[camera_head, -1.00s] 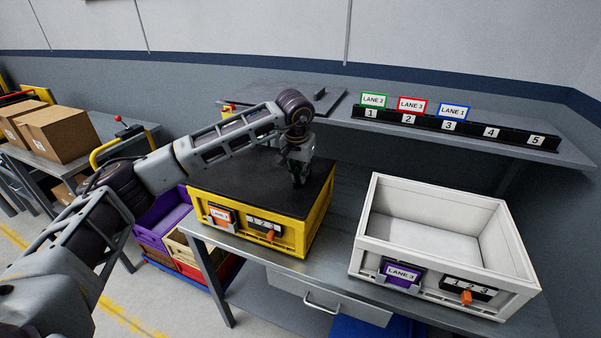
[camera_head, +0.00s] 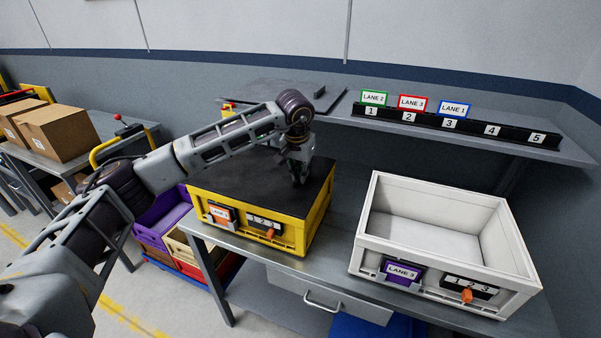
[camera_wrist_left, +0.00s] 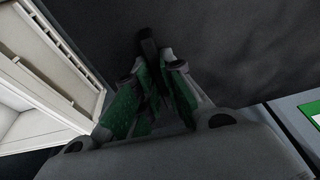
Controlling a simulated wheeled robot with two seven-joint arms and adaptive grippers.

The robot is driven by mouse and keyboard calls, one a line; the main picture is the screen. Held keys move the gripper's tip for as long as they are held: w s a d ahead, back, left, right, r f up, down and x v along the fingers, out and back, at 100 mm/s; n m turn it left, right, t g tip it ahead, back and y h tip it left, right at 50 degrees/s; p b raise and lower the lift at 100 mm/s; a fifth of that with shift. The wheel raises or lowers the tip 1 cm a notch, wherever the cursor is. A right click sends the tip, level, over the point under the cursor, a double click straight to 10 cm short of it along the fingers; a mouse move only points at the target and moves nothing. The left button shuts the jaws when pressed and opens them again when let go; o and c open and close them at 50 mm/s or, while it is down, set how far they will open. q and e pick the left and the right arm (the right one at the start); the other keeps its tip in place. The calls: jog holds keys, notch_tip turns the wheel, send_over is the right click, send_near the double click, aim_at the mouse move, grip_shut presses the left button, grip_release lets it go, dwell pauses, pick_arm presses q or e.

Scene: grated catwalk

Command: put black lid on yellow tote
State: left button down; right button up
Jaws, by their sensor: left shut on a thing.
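The yellow tote (camera_head: 285,239) stands on the metal table, left of the white tote. The black lid (camera_head: 240,180) lies flat over the tote's top, and its edges look lined up with the rim. My left gripper (camera_head: 300,178) points down at the lid's right part. In the left wrist view my left gripper (camera_wrist_left: 152,95) is shut on the lid's dark handle (camera_wrist_left: 149,60), with the lid's black surface (camera_wrist_left: 220,40) around it. The far left rim is partly hidden by my left arm. My right gripper is not in view.
An open, empty white tote (camera_head: 440,245) stands on the table (camera_head: 335,240) at right. A shelf behind holds a black rail (camera_head: 455,130) with lane signs. Purple and other bins (camera_head: 165,220) sit low at left. Cardboard boxes (camera_head: 55,133) stand on a far-left table.

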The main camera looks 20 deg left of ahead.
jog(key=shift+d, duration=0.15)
pick_arm(q)
jog(key=c, duration=1.4)
grip_release()
jog(key=shift+c, duration=0.2)
jog(key=o, duration=0.4)
jog(key=shift+r, duration=0.1)
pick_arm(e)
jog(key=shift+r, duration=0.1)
